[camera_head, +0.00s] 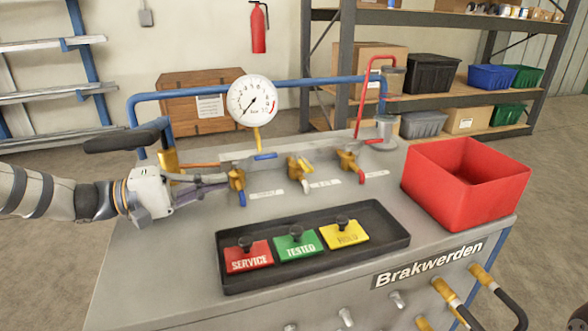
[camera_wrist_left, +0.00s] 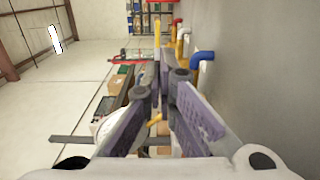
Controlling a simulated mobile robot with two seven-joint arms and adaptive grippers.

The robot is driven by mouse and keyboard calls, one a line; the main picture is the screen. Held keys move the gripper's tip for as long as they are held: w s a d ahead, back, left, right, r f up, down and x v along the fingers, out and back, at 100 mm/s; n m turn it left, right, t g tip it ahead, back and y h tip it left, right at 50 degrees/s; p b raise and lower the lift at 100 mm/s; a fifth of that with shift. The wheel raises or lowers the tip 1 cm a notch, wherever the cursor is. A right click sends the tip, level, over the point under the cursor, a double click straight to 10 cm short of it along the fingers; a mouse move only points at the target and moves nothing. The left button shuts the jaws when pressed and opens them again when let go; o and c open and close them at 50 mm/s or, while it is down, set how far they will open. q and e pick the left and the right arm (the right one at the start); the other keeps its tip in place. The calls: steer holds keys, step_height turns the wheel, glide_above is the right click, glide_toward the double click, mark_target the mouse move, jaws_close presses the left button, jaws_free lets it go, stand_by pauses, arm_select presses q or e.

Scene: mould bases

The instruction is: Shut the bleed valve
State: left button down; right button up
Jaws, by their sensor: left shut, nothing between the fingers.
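Three brass valves stand in a row on the grey bench top. The left valve (camera_head: 236,180) has a blue lever hanging toward the front, the middle valve (camera_head: 298,168) a pale lever, and the right valve (camera_head: 348,161) a red lever. White labels lie beside them, too small to read, so I cannot tell which is the bleed valve. My left gripper (camera_head: 226,180) is shut and empty, its tips close beside the left valve; contact is unclear. In the left wrist view the shut fingers (camera_wrist_left: 166,84) point along the row, with the blue lever (camera_wrist_left: 202,56) to their right.
A pressure gauge (camera_head: 252,101) rises behind the valves, with another blue lever (camera_head: 265,156) below it. A black tray (camera_head: 396,241) with service, tested and hold tags lies in front. A red bin (camera_head: 460,194) stands right. Blue pipework (camera_head: 185,94) runs along the back.

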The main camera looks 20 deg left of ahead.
mark_target(305, 164)
arm_select(q)
steer(key=x, duration=1.4)
arm_select(e)
steer(key=shift+s+f, duration=0.2)
